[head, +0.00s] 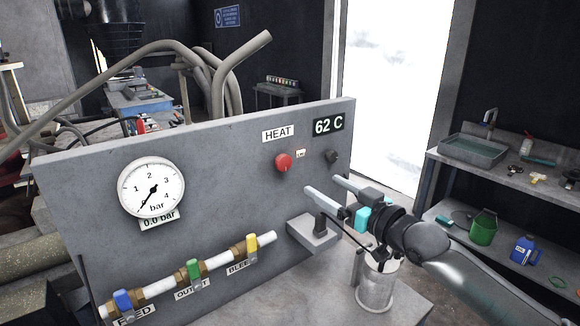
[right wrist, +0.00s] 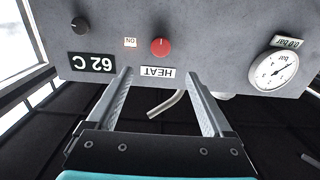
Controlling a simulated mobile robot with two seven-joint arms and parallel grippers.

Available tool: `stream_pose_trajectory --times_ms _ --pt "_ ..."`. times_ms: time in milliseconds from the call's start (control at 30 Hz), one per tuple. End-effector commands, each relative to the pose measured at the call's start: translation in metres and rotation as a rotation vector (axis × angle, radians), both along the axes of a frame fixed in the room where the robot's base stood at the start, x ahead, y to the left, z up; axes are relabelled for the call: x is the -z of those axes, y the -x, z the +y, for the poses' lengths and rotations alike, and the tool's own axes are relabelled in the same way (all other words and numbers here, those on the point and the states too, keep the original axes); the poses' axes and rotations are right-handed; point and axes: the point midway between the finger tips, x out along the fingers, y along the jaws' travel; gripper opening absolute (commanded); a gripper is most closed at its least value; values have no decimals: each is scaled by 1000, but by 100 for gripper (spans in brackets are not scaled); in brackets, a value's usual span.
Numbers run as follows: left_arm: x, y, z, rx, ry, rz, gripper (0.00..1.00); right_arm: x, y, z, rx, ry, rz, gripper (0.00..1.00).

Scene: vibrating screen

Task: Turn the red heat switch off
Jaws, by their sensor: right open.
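The red heat switch (head: 283,162) is a round knob on the grey panel (head: 230,150), below the HEAT label (head: 278,133). A small ON tag (head: 300,154) sits to its right. In the right wrist view the red knob (right wrist: 160,47) appears upside down, beyond and between the fingertips. My right gripper (head: 322,185) is open and empty, in front of the panel, to the right of and below the knob in the head view; it also shows in the right wrist view (right wrist: 165,75). I see no contact with the knob. My left gripper is not in view.
A black knob (head: 332,157) is right of the switch, under the 62 C display (head: 328,124). A pressure gauge (head: 152,188) reads 0.0 bar. A pipe with blue, green and yellow valves (head: 190,275) runs below. A metal canister (head: 376,287) stands under my right arm.

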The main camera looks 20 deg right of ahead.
Motion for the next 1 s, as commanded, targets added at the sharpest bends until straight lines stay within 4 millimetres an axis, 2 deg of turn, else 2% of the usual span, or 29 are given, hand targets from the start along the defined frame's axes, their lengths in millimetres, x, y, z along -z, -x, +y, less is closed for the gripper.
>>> stream_pose_trajectory --times_ms 800,1000 --pt "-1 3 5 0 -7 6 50 -1 -97 36 -1 1 0 85" --pt "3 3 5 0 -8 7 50 1 -115 43 -2 0 1 85"
